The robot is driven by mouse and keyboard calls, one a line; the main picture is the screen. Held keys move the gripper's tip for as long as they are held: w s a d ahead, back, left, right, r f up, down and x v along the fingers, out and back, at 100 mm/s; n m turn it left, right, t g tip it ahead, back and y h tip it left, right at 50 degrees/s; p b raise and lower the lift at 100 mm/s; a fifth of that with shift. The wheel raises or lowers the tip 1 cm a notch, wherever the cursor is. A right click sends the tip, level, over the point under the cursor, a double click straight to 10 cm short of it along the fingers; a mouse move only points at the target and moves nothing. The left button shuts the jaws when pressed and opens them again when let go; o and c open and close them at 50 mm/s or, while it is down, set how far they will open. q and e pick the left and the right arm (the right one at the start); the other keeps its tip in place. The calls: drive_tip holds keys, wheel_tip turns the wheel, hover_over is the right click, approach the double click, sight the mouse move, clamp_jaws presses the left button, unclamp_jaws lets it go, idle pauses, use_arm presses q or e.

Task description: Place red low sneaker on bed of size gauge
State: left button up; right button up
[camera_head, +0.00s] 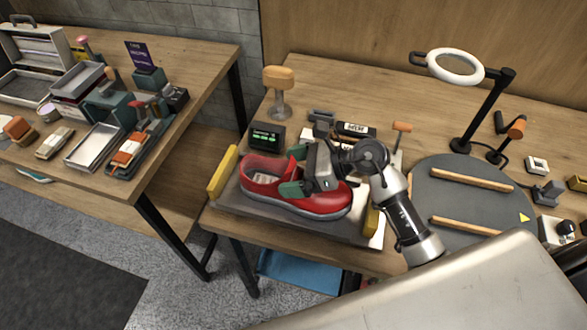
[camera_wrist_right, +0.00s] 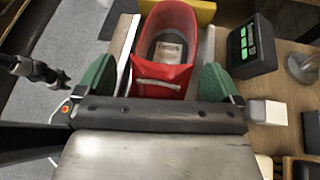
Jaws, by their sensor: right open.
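The red low sneaker (camera_head: 325,204) rests upright on the grey bed of the size gauge (camera_head: 234,200), its opening toward the left. A yellow end block (camera_head: 223,172) stands at the bed's left end and another (camera_head: 372,219) at the right. My right gripper (camera_head: 294,170) is open over the sneaker, with one green fingertip on each side of it. In the right wrist view, the sneaker (camera_wrist_right: 172,30) lies between the open fingers (camera_wrist_right: 157,80), and its heel end points toward a yellow block. Contact between the fingers and the shoe cannot be told. The sneaker's middle is partly hidden by my gripper.
A display box with green text (camera_head: 267,137) stands behind the bed. A wooden-topped stand (camera_head: 279,90) is farther back. A round grey mat (camera_head: 470,184) with wooden bars and a ring lamp (camera_head: 455,66) are at the right. Another table with trays (camera_head: 95,146) is at the left.

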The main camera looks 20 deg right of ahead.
drive_tip(key=b+v, duration=0.2)
drive_tip(key=v, duration=0.9)
drive_tip(key=shift+d, duration=0.1)
drive_tip(key=shift+s+d+r+b, duration=0.2)
drive_tip(key=shift+d+r+b, duration=0.1)
drive_tip(key=shift+d, duration=0.1)
drive_tip(key=shift+f, duration=0.1)
